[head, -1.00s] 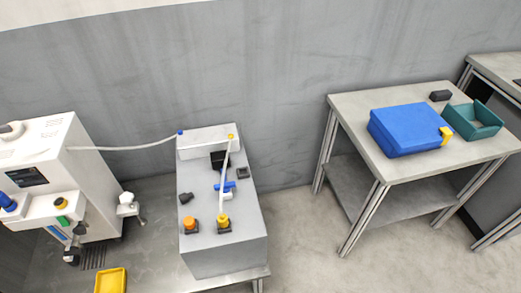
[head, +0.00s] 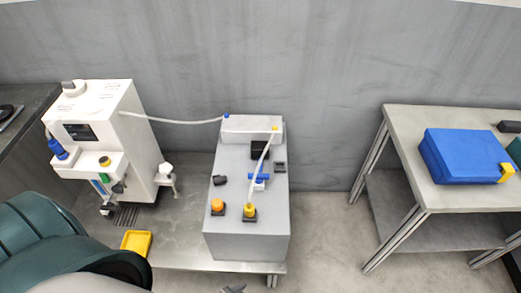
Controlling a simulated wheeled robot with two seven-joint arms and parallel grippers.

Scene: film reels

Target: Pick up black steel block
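A plain black block (head: 510,126) lies at the back of the right-hand table, close to the right edge of the head view. Another black block-like piece (head: 260,150) sits on top of the grey machine box, near its back. I cannot tell from the look alone which one is steel. A teal and grey part of my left arm fills the lower left corner. A small grey tip shows at the bottom edge, too cut off to identify.
The grey machine box (head: 245,232) carries orange and yellow knobs and a hose. A white machine (head: 140,130) and a yellow tray (head: 136,243) stand left of it. A blue case (head: 460,155) rests on the right table (head: 410,118), with a teal bin (head: 515,150) beside it. Floor is clear between.

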